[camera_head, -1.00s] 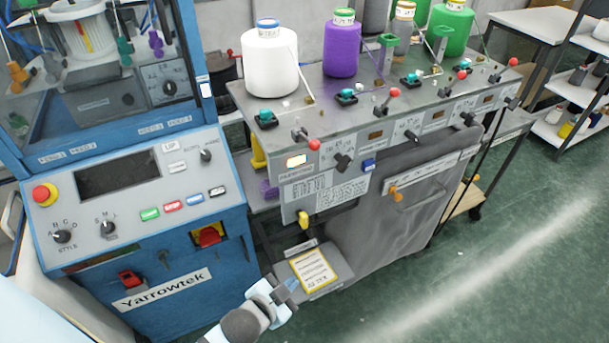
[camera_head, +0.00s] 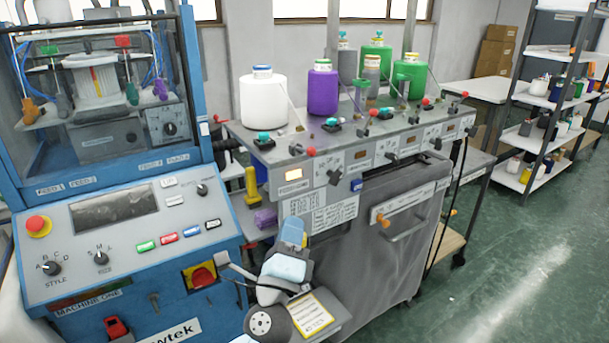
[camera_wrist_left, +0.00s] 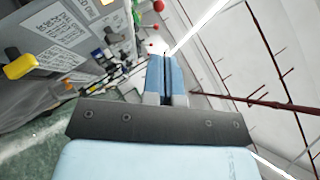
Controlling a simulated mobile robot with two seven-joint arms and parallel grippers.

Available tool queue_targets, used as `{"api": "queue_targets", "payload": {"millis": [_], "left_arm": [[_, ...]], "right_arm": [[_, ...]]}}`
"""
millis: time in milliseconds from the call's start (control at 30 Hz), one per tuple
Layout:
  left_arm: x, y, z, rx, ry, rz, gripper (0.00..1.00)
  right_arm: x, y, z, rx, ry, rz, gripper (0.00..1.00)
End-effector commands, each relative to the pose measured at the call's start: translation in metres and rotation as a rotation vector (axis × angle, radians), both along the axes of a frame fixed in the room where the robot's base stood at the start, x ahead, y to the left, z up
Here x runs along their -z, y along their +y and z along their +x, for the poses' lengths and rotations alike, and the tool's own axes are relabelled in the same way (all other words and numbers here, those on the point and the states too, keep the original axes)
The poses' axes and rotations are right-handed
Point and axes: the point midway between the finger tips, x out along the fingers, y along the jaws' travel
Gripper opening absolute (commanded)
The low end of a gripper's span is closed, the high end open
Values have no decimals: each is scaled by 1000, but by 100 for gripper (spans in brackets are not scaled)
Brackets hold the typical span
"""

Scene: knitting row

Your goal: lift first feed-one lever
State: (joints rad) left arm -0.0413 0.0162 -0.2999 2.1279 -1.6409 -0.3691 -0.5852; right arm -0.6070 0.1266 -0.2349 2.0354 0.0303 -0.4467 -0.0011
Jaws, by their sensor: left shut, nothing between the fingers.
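A row of red-balled levers stands along the front edge of the grey yarn bench. The nearest lever (camera_head: 310,152) is at the left end, above a lit panel (camera_head: 293,175). Which lever is feed-one cannot be read for certain. My left gripper (camera_head: 293,230) is in front of the bench, below and apart from that lever, its pale blue fingers pointing up, shut and empty. In the left wrist view the shut fingers (camera_wrist_left: 162,60) point toward red balls (camera_wrist_left: 158,6) beyond the tips. My right gripper is not in view.
A blue machine (camera_head: 130,270) with a sloped control panel stands at left. A yellow handle (camera_head: 252,186) is left of my gripper.

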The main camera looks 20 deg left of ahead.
Motion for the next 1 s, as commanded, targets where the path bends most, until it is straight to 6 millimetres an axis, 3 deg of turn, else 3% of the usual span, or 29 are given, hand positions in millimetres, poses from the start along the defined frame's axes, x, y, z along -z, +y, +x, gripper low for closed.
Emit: {"api": "queue_targets", "payload": {"millis": [367, 800, 1000], "left_arm": [[-7, 1, 9, 1, 1, -2, 0], [-51, 10, 85, 0, 0, -3, 0], [-63, 13, 111, 2, 1, -3, 0]], "right_arm": [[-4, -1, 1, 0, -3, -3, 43], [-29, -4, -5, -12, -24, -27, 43], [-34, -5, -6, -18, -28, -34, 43]]}}
